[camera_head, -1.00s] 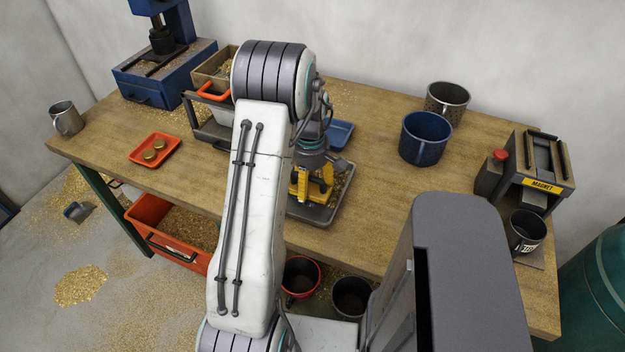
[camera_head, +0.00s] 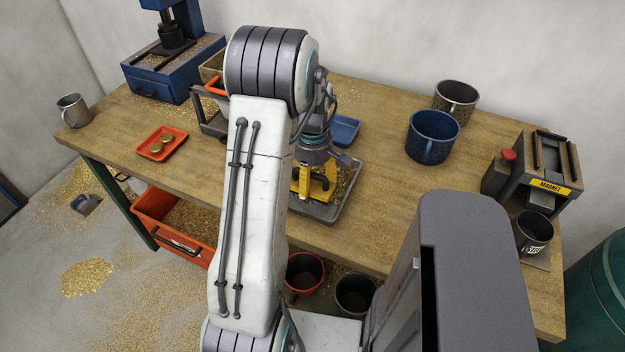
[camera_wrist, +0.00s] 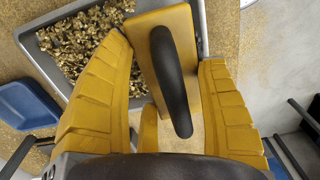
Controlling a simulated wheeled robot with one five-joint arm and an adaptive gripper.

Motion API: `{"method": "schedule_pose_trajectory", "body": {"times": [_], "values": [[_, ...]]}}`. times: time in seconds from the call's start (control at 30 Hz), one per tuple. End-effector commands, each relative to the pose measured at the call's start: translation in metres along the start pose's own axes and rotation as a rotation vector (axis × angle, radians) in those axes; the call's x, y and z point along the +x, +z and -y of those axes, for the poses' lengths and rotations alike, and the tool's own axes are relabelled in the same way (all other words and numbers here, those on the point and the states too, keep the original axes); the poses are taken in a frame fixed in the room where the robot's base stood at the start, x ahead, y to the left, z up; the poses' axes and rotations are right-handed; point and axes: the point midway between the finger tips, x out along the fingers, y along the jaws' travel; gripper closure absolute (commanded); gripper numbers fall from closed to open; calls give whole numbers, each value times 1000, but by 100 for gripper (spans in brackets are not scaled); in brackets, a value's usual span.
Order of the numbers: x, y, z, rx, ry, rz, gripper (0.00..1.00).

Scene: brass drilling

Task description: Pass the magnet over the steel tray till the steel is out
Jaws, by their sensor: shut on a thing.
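My gripper (camera_head: 313,183) is low over the grey tray (camera_head: 345,204) near the bench's front edge. In the wrist view my gripper (camera_wrist: 166,58) has its yellow fingers on either side of a yellow block with a black curved handle (camera_wrist: 172,82), which looks like the magnet, and is shut on it. The grey tray also shows in the wrist view (camera_wrist: 55,72), full of gold and dark chips, at the upper left of the fingers. I cannot tell steel from brass among the chips. The block's underside is hidden, and my arm hides part of the tray in the head view.
A blue tray (camera_head: 345,130) lies behind the grey tray. An orange tray (camera_head: 177,151) holds brass discs.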

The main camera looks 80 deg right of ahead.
Motion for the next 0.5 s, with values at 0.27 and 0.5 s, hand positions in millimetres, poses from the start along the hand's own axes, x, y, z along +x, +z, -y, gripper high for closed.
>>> {"method": "schedule_pose_trajectory", "body": {"times": [0.27,0.5], "values": [[-17,0,0,0,3,-1,68],[-28,0,0,0,3,-1,68]]}}
